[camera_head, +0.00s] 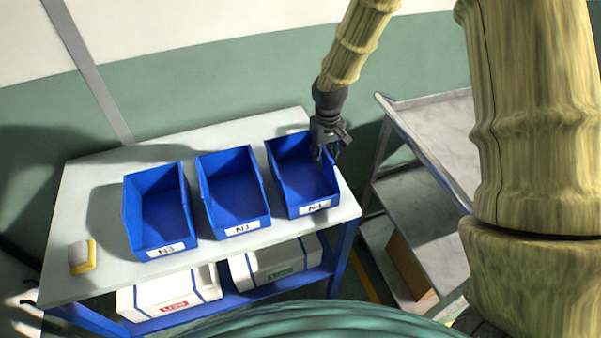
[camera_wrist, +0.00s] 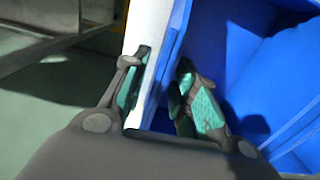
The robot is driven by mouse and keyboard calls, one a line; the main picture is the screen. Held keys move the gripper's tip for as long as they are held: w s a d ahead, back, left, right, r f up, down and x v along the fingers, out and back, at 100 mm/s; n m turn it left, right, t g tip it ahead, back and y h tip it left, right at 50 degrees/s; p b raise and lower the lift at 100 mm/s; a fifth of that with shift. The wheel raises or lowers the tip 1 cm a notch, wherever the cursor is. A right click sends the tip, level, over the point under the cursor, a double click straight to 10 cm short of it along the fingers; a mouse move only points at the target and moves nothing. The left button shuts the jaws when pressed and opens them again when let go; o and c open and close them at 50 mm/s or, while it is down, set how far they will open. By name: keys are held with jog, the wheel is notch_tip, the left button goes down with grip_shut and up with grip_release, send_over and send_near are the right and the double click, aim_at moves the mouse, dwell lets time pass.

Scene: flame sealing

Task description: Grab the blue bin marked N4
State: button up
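The blue bin marked N4 (camera_head: 305,182) is the rightmost of three open-topped blue bins on the table; its small front label appears to read N4. My gripper (camera_head: 330,152) is at this bin's right wall, near the back. In the wrist view, my gripper (camera_wrist: 163,100) has its fingers apart, with the blue bin wall (camera_wrist: 173,55) between them. The right finger is on the bin's inner side and the left finger is outside it, over the white table edge. A gap shows between the fingers. Whether either finger touches the wall is unclear.
The white table (camera_head: 85,215) also holds the middle blue bin (camera_head: 232,190), the left bin marked N3 (camera_head: 158,210) and a small yellow-and-white item (camera_head: 82,256). White boxes (camera_head: 170,298) sit on the shelf below. A metal cart (camera_head: 440,125) stands to the right.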

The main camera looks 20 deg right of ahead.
jog(key=shift+w+d+f, duration=0.1)
jog(key=shift+f, duration=0.3)
jog(key=shift+f+p, duration=0.35)
jog(key=shift+f, duration=0.8)
jog(key=shift+c, duration=0.4)
grip_shut()
